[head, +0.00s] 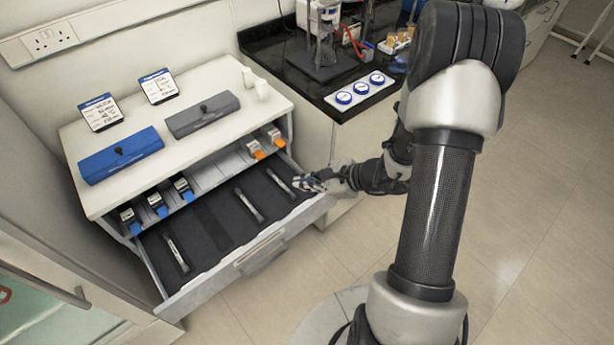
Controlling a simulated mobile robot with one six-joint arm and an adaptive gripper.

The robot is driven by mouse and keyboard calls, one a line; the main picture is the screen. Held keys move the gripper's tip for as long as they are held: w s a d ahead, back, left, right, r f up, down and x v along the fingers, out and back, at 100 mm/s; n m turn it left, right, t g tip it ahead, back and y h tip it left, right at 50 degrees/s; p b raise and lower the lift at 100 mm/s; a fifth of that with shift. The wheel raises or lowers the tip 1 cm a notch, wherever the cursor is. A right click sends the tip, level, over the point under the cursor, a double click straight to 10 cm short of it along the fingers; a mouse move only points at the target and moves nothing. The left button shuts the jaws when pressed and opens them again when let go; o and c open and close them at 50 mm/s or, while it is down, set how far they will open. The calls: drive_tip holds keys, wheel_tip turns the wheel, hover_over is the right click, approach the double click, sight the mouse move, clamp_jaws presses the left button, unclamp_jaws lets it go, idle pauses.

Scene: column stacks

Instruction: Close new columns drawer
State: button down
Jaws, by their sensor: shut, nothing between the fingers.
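The drawer (212,268) under the white cabinet is pulled out. Its dark lining (205,225) holds three slim pale columns: one at the left (176,253), one in the middle (249,204) and one at the right (279,181). A handle (262,257) is on the drawer's front. My gripper (308,184) is small in the head view, at the drawer's right end near the right column and the front's upper edge. It is shut with nothing in it. I cannot tell whether it touches the drawer.
Above the drawer, an open shelf holds several blue-ended and orange-ended pieces (157,203). A blue case (121,155), a grey case (202,114) and two label cards stand on the cabinet top (135,120). A dark bench (290,60) with equipment adjoins at right. Floor (255,310) before the drawer is clear.

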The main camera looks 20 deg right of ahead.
drive_tip(key=s+d+f+m+t+h, duration=0.1)
drive_tip(key=s+d+f+m+h, duration=0.15)
drive_tip(key=d+f+m, duration=0.6)
drive_tip(key=m+h+b, duration=0.2)
drive_tip(key=h+b, duration=0.1)
approach(313, 209)
wheel_tip(313, 209, down, 3)
drive_tip(key=s+d, duration=0.1)
drive_tip(key=shift+n+y, duration=0.25)
drive_tip(key=w, duration=0.2)
drive_tip(key=w+a+b, duration=0.1)
drive_tip(key=w, duration=0.1)
drive_tip(key=shift+a+f, duration=0.1)
drive_tip(key=shift+f, duration=0.2)
drive_tip(key=shift+w, duration=0.1)
